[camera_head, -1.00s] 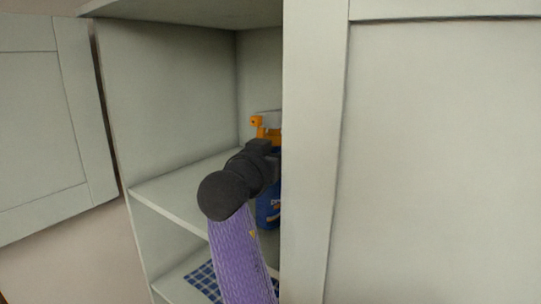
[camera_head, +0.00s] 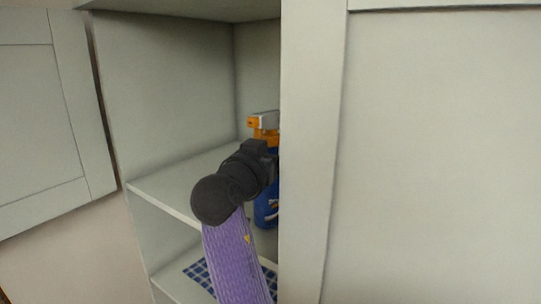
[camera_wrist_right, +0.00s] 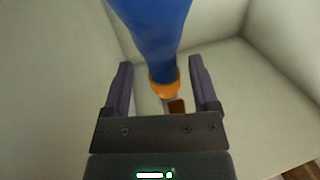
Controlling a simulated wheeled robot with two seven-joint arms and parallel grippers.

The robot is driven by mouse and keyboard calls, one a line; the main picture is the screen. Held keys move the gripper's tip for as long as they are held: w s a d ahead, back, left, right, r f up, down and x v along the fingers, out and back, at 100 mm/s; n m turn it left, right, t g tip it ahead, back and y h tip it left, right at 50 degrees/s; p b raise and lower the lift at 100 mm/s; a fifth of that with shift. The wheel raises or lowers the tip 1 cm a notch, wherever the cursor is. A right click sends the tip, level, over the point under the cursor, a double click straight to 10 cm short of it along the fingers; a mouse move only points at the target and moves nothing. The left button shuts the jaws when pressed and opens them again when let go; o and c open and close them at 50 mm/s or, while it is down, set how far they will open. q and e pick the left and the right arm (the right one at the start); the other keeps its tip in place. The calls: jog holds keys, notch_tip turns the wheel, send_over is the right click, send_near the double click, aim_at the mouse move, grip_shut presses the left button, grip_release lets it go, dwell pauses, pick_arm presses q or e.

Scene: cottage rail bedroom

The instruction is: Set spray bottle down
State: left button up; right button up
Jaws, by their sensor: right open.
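The spray bottle (camera_head: 267,207) has a blue body and an orange and white spray head. In the head view it is upright inside the open cabinet, partly hidden by my right gripper and the cabinet's front panel. Its base is at the height of the middle shelf (camera_head: 165,200); contact is hard to see. My right gripper (camera_head: 266,160) is inside the cabinet at the bottle. In the right wrist view its jaws (camera_wrist_right: 160,64) are open, one on each side of the bottle's blue body (camera_wrist_right: 154,30) and orange neck, with gaps visible. My left gripper is not in view.
A closed cabinet door panel (camera_head: 430,150) fills the right side, close to my right arm. An open door (camera_head: 45,120) stands at the left. A blue checked cloth (camera_head: 197,275) lies on the lower shelf. The middle shelf is clear left of the bottle.

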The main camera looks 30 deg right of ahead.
jog(key=b+v, duration=0.5)
jog(key=v, duration=0.6)
jog(key=shift+f, duration=0.15)
